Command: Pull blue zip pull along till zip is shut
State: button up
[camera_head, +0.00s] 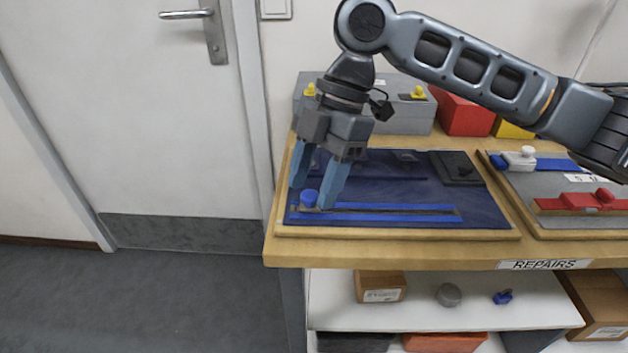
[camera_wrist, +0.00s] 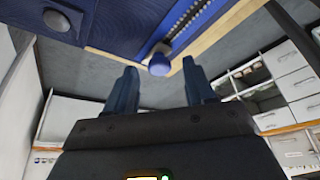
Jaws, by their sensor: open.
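The blue zip pull (camera_head: 309,198) is a round knob at the left end of a zip with two blue tapes (camera_head: 400,213), on a dark blue cloth panel (camera_head: 480,207). To its right the tapes look apart, with a dark strip between them. My gripper (camera_head: 313,193) is open and points down, its blue fingers around the pull. In the wrist view the pull (camera_wrist: 160,62) shows between my two fingertips (camera_wrist: 161,72), with gaps on both sides. Zip teeth (camera_wrist: 190,20) show beyond it.
The panel lies on a wooden board (camera_head: 400,233) on a bench. Another board (camera_head: 560,230) with a red and a blue strip lies at right. A grey case (camera_head: 410,118) and a red box (camera_head: 465,115) stand behind. A shelf (camera_head: 430,310) below holds small items.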

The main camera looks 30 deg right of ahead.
jog(key=shift+f, duration=0.15)
jog(key=shift+c, duration=0.2)
grip_shut()
dwell(0.5)
